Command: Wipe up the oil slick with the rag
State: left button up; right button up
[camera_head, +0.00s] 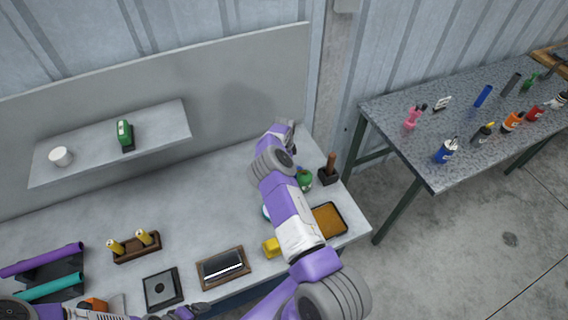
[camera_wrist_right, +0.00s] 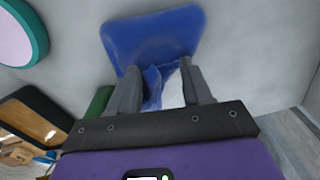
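The blue cloth-like rag (camera_wrist_right: 152,38) is in the right wrist view, a flat square just beyond my right fingertips. My right gripper (camera_wrist_right: 160,82) has its fingers apart, with bunched blue and whitish material between them. It looks shut on the rag. In the head view my right arm reaches over the bench's right part, and its gripper and the rag are hidden behind the wrist. I cannot make out the oil slick in either view.
A dark tray with an amber surface (camera_head: 329,219), a green round item (camera_head: 304,180) and a yellow item (camera_head: 271,247) sit close to my right arm. A framed panel (camera_head: 223,267) lies near the front edge. The bench's middle (camera_head: 200,205) is clear.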

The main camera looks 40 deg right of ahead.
jog(key=o, duration=0.6)
jog(key=shift+f, duration=0.1)
jog(key=shift+f+b, duration=0.5)
jog(key=shift+f, duration=0.1)
jog(key=shift+s, duration=0.1)
grip_shut()
dwell(0.4)
